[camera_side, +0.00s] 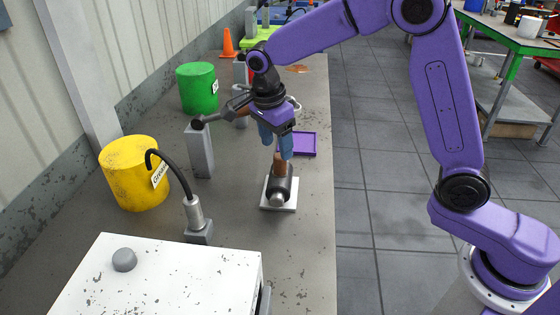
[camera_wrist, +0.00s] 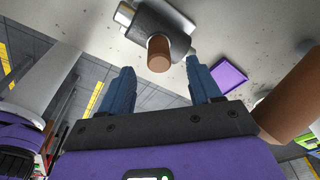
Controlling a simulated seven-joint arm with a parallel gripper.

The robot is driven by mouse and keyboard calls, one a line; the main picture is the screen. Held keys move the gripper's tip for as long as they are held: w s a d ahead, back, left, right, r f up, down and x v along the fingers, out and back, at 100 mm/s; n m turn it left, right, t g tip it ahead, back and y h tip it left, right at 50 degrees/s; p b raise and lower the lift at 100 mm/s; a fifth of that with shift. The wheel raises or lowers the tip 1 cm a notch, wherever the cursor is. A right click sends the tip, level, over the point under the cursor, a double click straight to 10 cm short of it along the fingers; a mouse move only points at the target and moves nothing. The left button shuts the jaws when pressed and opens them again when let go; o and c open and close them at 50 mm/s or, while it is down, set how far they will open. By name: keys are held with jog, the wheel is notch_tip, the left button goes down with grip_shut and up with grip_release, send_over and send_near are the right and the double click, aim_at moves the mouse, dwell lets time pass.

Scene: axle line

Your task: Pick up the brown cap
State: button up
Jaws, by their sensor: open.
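The brown cap (camera_side: 279,164) stands upright on top of a dark cylinder with a silver end (camera_side: 278,191), which lies on a white plate (camera_side: 279,208). My gripper (camera_side: 277,149) has blue fingers and is above the cap, its fingertips close to the cap's top in the side view. In the wrist view, the cap (camera_wrist: 159,56) shows ahead between the two open fingers, with visible gaps on both sides. Nothing is held. I cannot tell how deep the cap sits in the cylinder.
A purple tray (camera_side: 311,153) lies behind the cylinder. A grey post (camera_side: 200,152), a yellow drum (camera_side: 128,175) and a green drum (camera_side: 196,88) stand to the left. A white box (camera_side: 160,280) is at the front. A brown cylinder (camera_wrist: 296,92) looms at the wrist view's right.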

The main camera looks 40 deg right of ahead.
aim_at(280, 164)
jog(key=f, duration=0.2)
jog(key=d+f, duration=0.1)
jog(key=f, duration=0.2)
jog(key=shift+r, duration=0.1)
jog(key=c, duration=1.1)
